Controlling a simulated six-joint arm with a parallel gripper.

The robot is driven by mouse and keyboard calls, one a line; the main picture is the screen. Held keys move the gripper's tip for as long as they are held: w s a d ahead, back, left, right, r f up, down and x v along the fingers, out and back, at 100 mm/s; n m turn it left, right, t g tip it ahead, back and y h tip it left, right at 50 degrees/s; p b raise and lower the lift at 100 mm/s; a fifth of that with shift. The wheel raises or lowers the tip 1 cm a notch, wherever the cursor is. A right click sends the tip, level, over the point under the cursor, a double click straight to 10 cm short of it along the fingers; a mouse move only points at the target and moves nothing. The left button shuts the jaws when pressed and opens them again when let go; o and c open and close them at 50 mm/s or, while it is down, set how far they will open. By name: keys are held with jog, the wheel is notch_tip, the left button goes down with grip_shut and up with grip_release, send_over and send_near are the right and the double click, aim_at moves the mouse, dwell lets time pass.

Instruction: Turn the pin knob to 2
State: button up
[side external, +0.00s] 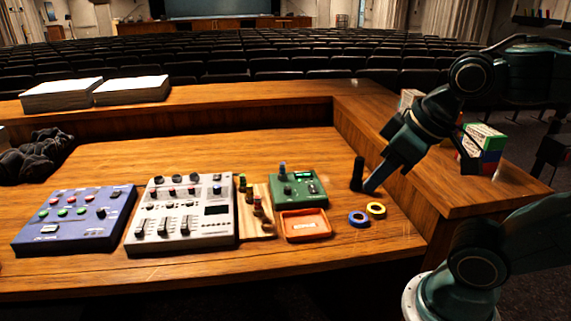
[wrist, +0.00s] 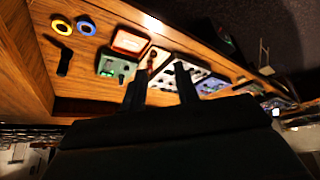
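The green box (side external: 298,189) lies on the desk behind the orange tray. The knob's pointer and any numbers are too small to read. In the wrist view the green box (wrist: 116,68) shows left of my fingers. My gripper (wrist: 160,72) has two dark fingers spread apart with nothing between them. It appears above the desk, away from the green box. In the side view my arm comes in from the right, and the fingers are hard to make out.
A white mixer (side external: 181,215) and blue panel (side external: 75,220) lie left. A wooden rack with small posts (side external: 257,215) and an orange tray (side external: 305,226) sit by the green box. A black upright object (side external: 357,174), blue ring (side external: 358,219) and yellow ring (side external: 376,210) stand right.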

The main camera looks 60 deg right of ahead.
jog(key=shift+o, duration=1.2)
jog(key=shift+w+r, duration=0.15)
jog(key=shift+w, duration=0.1)
jog(key=n+g, duration=0.6)
jog(key=n, duration=0.5)
send_over(288, 188)
notch_tip(288, 188, down, 12)
jog(key=shift+w+d, duration=0.35)
jog(key=shift+w, duration=0.05)
jog(key=f, duration=1.3)
jog(key=shift+s+a+f, duration=0.25)
jog(key=shift+s+f, duration=0.05)
jog(key=shift+f, duration=0.1)
